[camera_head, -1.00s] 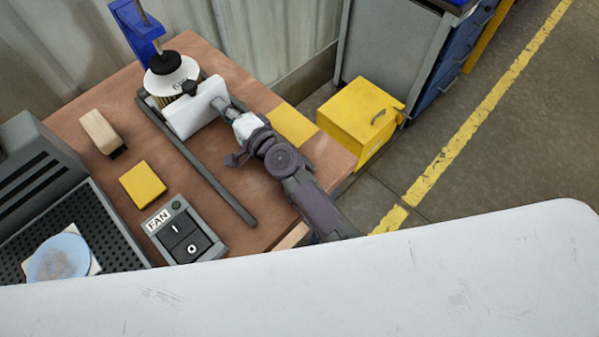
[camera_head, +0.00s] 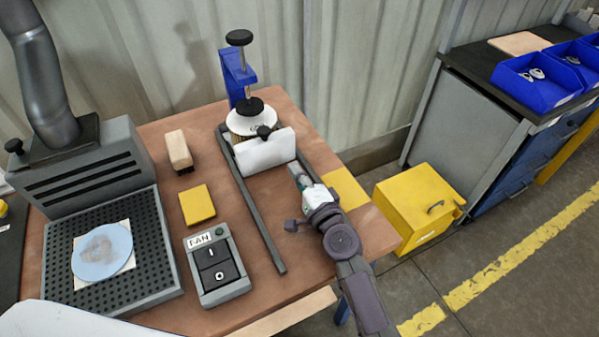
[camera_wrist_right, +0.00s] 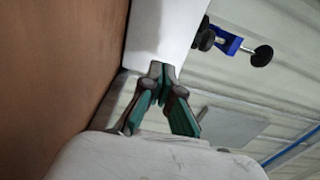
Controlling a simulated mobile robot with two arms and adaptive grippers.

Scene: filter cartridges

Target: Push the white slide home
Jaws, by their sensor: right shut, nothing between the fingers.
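The white slide (camera_head: 265,151) is an upright white plate with a black knob on top. It stands at the back end of the dark rails (camera_head: 262,222), close in front of a round cartridge with a white top (camera_head: 252,124) under the blue clamp (camera_head: 237,76). The slide hides part of the cartridge. My right gripper (camera_head: 294,168) is shut and empty, just in front of the slide's right edge. In the right wrist view its fingertips (camera_wrist_right: 161,70) overlap the slide's lower edge (camera_wrist_right: 165,35); I cannot tell whether they touch. My left gripper is not in view.
A fan switch box (camera_head: 218,266), a yellow block (camera_head: 197,204) and a tan-and-black brush-like block (camera_head: 179,151) lie left of the rails. A perforated fume box (camera_head: 165,245) stands further left. A yellow cabinet (camera_head: 415,205) stands beyond the table's right edge.

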